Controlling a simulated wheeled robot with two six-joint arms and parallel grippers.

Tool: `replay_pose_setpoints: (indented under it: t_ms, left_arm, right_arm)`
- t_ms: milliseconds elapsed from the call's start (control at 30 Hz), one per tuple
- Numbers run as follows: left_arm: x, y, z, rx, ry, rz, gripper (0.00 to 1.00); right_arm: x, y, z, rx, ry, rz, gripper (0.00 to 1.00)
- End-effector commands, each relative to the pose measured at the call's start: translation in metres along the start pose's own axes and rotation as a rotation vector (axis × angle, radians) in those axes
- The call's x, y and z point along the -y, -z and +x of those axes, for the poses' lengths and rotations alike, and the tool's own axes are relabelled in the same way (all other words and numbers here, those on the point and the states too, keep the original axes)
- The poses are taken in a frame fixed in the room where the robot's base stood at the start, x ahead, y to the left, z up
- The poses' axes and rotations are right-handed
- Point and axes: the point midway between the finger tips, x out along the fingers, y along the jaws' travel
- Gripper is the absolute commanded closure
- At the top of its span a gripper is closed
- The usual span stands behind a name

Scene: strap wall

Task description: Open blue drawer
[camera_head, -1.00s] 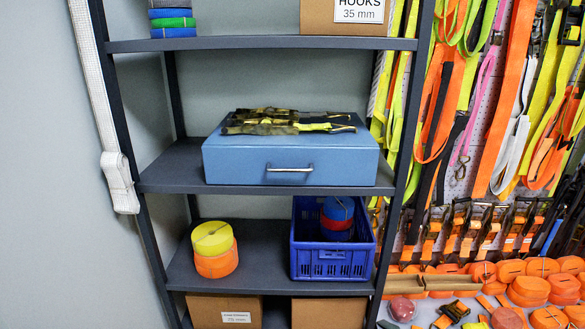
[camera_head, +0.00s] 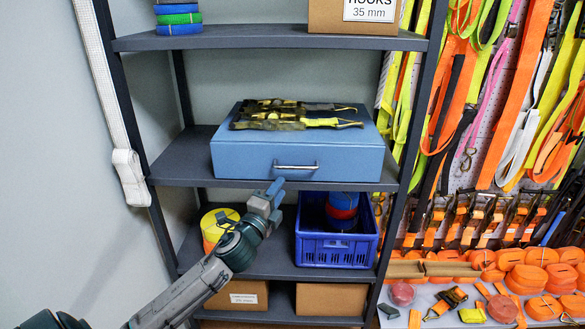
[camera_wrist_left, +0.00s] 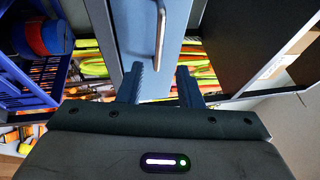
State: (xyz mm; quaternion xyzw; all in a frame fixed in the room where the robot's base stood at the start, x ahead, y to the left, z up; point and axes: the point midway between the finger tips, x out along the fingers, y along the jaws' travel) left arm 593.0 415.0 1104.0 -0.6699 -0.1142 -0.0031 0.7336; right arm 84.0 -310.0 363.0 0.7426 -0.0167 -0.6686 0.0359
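The blue drawer (camera_head: 296,160) is a light blue box with a metal bar handle (camera_head: 296,166) on its front. It sits on the middle shelf and its front looks closed. My left gripper (camera_head: 274,188) is just below the drawer front, a little left of the handle and apart from it. In the left wrist view the gripper (camera_wrist_left: 161,82) shows two separated dark fingers with nothing between them. There the handle (camera_wrist_left: 160,35) stands beyond the fingertips, in front of the blue drawer face (camera_wrist_left: 140,30). My right gripper is not in view.
Camouflage and yellow straps (camera_head: 295,115) lie on top of the drawer. The grey shelf (camera_head: 185,165) has free room to the left. Below stand a blue crate (camera_head: 335,248) and yellow and orange strap rolls (camera_head: 213,222). Straps (camera_head: 480,100) hang on the right wall.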

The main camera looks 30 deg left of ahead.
Motion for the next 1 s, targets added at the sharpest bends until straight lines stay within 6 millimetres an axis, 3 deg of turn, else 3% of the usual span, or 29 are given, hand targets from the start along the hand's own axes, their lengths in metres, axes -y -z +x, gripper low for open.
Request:
replay_pose_setpoints:
  t_ms: [200, 400, 600, 867, 1000]
  left_arm:
    - [0.006, 0.000, 0.045, 0.001, -0.001, -0.008, 0.68]
    - [0.003, 0.000, 0.076, 0.000, -0.002, -0.006, 0.68]
    - [0.000, 0.001, 0.089, -0.001, -0.002, -0.005, 0.68]
    - [-0.001, 0.001, 0.089, -0.002, -0.002, -0.004, 0.68]
    - [-0.001, 0.001, 0.089, -0.002, -0.002, -0.004, 0.91]
  right_arm:
    - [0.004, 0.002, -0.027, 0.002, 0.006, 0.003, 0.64]
    - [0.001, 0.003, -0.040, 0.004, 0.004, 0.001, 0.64]
    - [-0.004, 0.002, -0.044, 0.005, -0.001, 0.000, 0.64]
    - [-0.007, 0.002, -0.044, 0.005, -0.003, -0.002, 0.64]
    - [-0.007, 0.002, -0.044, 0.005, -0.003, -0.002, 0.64]
